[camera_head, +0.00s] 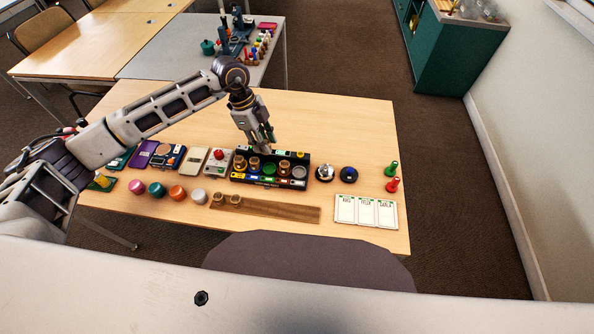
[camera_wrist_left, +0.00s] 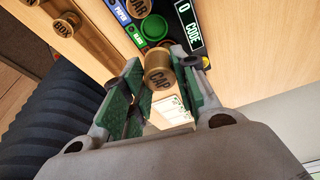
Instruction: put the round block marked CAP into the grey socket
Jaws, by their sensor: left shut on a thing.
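The round brown block marked CAP (camera_wrist_left: 160,77) is between the fingertips of my left gripper (camera_wrist_left: 165,72), which is shut on it. In the head view my left gripper (camera_head: 264,147) is over the back edge of the black socket tray (camera_head: 236,179). The grey socket (camera_head: 299,171) is at the tray's right end and looks empty. It is right of the gripper and cannot be made out in the wrist view. The green socket (camera_head: 269,169) looks empty. My right gripper is not in view.
A block marked BOX (camera_wrist_left: 66,24) stands on the wooden rail (camera_head: 280,211) before the tray. A block marked JAR (camera_wrist_left: 137,7) sits in the tray. A silver bell (camera_head: 325,173) and a dark blue round thing (camera_head: 349,174) stand close right of the tray. Name cards (camera_head: 365,211) lie front right.

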